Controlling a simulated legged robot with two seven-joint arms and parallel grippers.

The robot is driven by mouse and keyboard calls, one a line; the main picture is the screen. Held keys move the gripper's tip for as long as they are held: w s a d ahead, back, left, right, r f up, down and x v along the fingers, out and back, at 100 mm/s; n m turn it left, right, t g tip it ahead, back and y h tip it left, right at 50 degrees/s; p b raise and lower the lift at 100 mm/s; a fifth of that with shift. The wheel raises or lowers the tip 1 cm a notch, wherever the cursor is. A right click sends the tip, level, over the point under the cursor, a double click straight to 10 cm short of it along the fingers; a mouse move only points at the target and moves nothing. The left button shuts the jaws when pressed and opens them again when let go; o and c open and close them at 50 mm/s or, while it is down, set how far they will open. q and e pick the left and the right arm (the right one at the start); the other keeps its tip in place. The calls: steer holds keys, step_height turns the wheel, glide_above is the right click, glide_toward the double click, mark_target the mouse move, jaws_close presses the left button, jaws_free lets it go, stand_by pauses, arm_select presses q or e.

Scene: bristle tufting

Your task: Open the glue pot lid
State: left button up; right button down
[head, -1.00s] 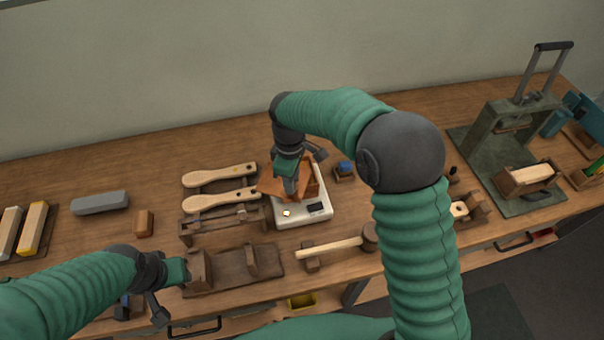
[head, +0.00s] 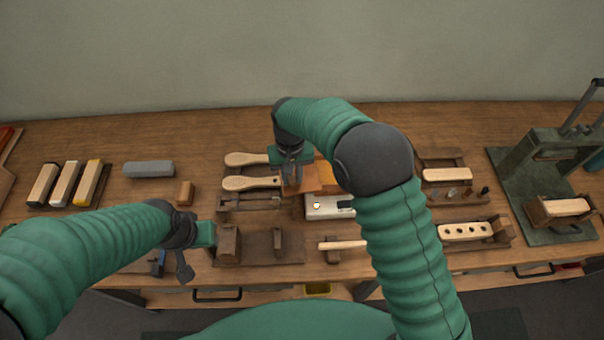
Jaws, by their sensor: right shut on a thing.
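I cannot make out a glue pot or its lid for certain; my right arm hides part of the bench. My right gripper (head: 291,180) is above the bench near the middle, shut on the left part of an orange-brown tray-like piece (head: 318,180). That piece is at the back of the white scale (head: 322,210); whether it touches the scale is hidden. My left gripper (head: 196,246) is low at the front left, beside a dark wooden fixture (head: 258,248); its fingertips are too unclear to tell if they are open.
Two wooden paddle brushes (head: 243,183) lie left of the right gripper. A grey block (head: 148,169) and a small brown block (head: 185,193) are farther left. A mallet handle (head: 342,245) lies in front of the scale. A green press (head: 545,155) stands right. The back strip is clear.

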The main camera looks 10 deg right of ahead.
steer(key=shift+w+a+m+p, duration=0.55)
steer(key=shift+w+a+m, duration=0.3)
steer(key=shift+a+m, duration=0.4)
steer(key=shift+d, duration=0.1)
steer(key=c, duration=1.2)
jaws_free()
steer(key=shift+o, duration=0.2)
step_height(320, 180, up, 17)
steer(key=shift+f+b, duration=0.15)
steer(key=shift+b, duration=0.2)
steer(key=shift+w, duration=0.1)
